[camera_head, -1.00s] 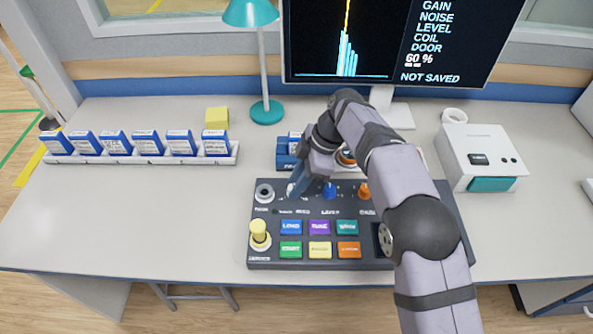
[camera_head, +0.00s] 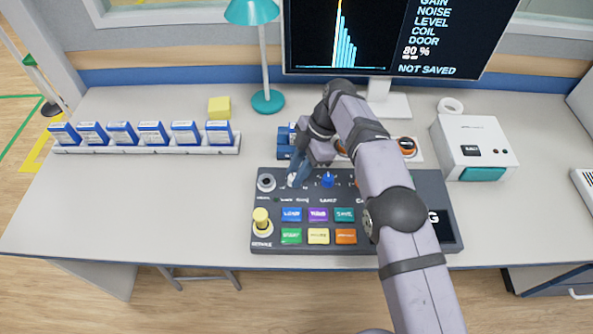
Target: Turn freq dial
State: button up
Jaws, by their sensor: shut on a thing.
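A dark control console (camera_head: 385,240) lies on the desk with a row of dials along its back edge. My gripper (camera_head: 296,176) reaches down from behind the console and is shut on a pale dial (camera_head: 291,181), second from the left. The fingers cover most of this dial, and its small label is too blurred to read. A grey dial (camera_head: 266,182) stands to its left and a blue dial (camera_head: 327,179) to its right. An orange dial (camera_head: 357,183) is mostly hidden by my arm. The monitor (camera_head: 400,35) shows cyan bars, "80 %" and "NOT SAVED".
A yellow knob (camera_head: 261,218) stands up at the console's left, beside several coloured buttons (camera_head: 318,215). A teal lamp (camera_head: 268,100) and a blue holder (camera_head: 285,138) are behind. A rack (camera_head: 145,149) of blue-white boxes is left; a white machine (camera_head: 478,148) is right. The desk's front left is clear.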

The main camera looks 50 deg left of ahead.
jog(key=o, duration=1.1)
jog(key=shift+c, duration=0.2)
jog(key=p+v, duration=0.1)
jog(key=v, duration=0.5)
jog(key=shift+s+p, duration=0.1)
jog(key=shift+p, duration=0.3)
jog(key=shift+w+d+r+p, duration=0.15)
jog(key=shift+w+r+p, duration=0.15)
jog(key=shift+r+p, duration=0.65)
jog(key=shift+f, duration=0.35)
